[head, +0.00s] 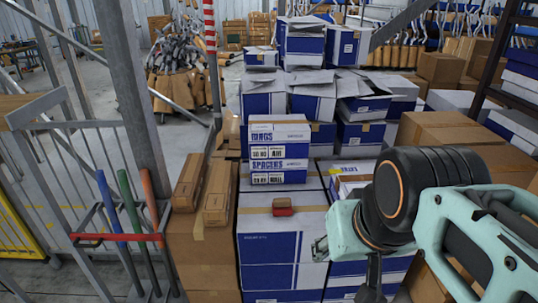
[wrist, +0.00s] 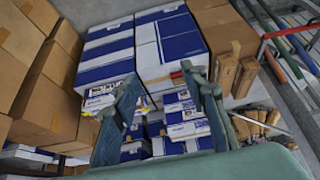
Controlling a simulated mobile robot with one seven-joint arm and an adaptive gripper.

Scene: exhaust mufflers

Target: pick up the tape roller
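The tape roller looks to be the small red item with a brown top (head: 283,207) lying on a blue-and-white carton in the middle of the head view. In the wrist view a small red and yellow bit of it (wrist: 177,76) shows beside the right-hand finger, partly hidden by it. My gripper (wrist: 160,75) is open, its two fingers spread wide with nothing between them that they touch. In the head view my arm is to the right of the roller, apart from it; the fingers are mostly hidden there.
Stacked blue-and-white boxes (head: 278,150) stand just behind the roller. Long brown packets (head: 217,205) lie on cartons to its left. A rack with coloured handles (head: 110,205) and a grey post (head: 137,100) are further left. Brown cartons (head: 450,130) crowd the right. Space above the roller is free.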

